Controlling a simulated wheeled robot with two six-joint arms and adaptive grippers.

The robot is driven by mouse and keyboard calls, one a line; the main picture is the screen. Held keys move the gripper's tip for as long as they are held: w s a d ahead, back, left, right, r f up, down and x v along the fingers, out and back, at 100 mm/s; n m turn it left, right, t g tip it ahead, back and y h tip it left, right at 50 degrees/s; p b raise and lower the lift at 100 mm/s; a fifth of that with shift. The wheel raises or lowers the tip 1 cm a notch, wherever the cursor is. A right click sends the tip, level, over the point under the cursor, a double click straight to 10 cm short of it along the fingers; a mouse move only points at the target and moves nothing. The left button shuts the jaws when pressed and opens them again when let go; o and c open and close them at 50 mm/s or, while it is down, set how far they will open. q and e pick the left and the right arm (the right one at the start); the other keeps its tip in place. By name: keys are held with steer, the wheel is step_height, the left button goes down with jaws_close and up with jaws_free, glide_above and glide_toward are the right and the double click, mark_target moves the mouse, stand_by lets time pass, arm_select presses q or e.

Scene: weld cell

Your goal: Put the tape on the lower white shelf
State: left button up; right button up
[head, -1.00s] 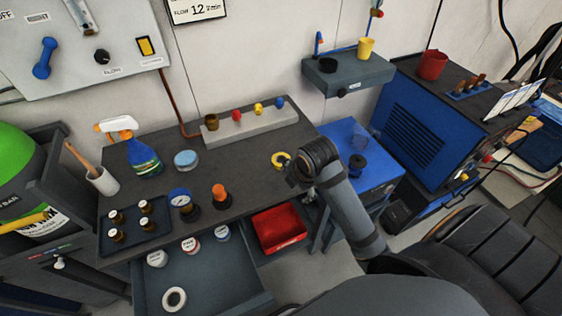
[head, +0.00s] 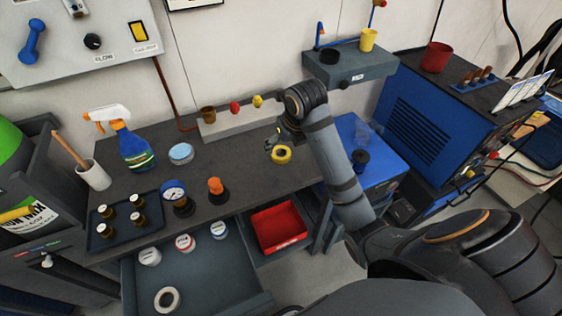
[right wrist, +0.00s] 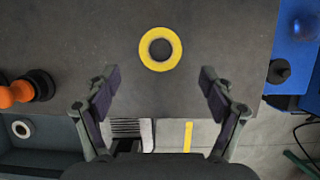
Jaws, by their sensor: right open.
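A yellow roll of tape (head: 281,154) lies flat on the dark workbench, near its right end. In the right wrist view the tape (right wrist: 160,49) lies beyond my open fingertips, centred between them, with bare benchtop around it. My right gripper (right wrist: 158,80) is open and empty. In the head view my right gripper (head: 274,141) is close to the tape and partly hidden by my own wrist. I cannot make out a white shelf clearly in either view. My left gripper is not in view.
The workbench (head: 240,180) also holds a gauge (head: 175,193), an orange-topped item (head: 216,189), a spray bottle (head: 134,149) and a light grey rack (head: 225,125). Below are an open drawer with a white roll (head: 166,299) and a red bin (head: 278,227). A dark wall shelf (head: 350,70) holds cups.

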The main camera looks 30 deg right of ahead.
mark_target(280, 155)
steer(key=shift+w+f, duration=0.25)
steer(key=shift+f, duration=0.2)
steer(key=shift+b+x, duration=1)
steer(key=shift+x, duration=0.1)
steer(key=x, duration=0.2)
steer(key=shift+w+f, duration=0.2)
steer(key=shift+f, duration=0.15)
steer(key=c, duration=1.2)
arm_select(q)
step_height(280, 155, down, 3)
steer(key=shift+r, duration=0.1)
arm_select(e)
steer(key=shift+o, duration=0.2)
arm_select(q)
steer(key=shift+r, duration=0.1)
arm_select(e)
steer(key=shift+r, duration=0.15)
